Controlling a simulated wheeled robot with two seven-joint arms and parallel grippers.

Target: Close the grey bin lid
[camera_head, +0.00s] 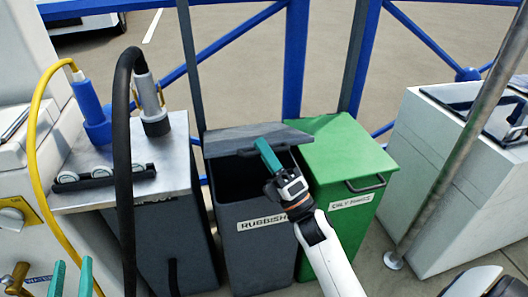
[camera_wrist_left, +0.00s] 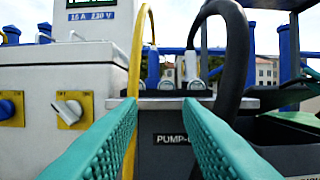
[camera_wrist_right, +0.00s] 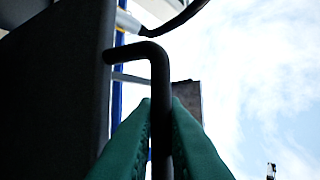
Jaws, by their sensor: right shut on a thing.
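The grey bin (camera_head: 262,262), labelled RUBBISH, stands in the middle of the head view. Its grey lid (camera_head: 230,139) is raised at the back, and the dark opening shows below it. My right gripper (camera_head: 266,152) is at the lid's front edge, shut on the lid handle. In the right wrist view the black bar handle (camera_wrist_right: 154,60) runs between the green fingers (camera_wrist_right: 160,125), with the dark lid (camera_wrist_right: 50,90) on the left. My left gripper (camera_head: 70,279) is open and empty at the lower left, facing the pump unit in the left wrist view.
A green bin (camera_head: 345,160) stands right beside the grey one. A metal-topped pump cabinet (camera_head: 180,185) with black and yellow hoses is on the left. A slanted metal pole (camera_head: 450,160) and a white box (camera_head: 440,215) are on the right. Blue railings run behind.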

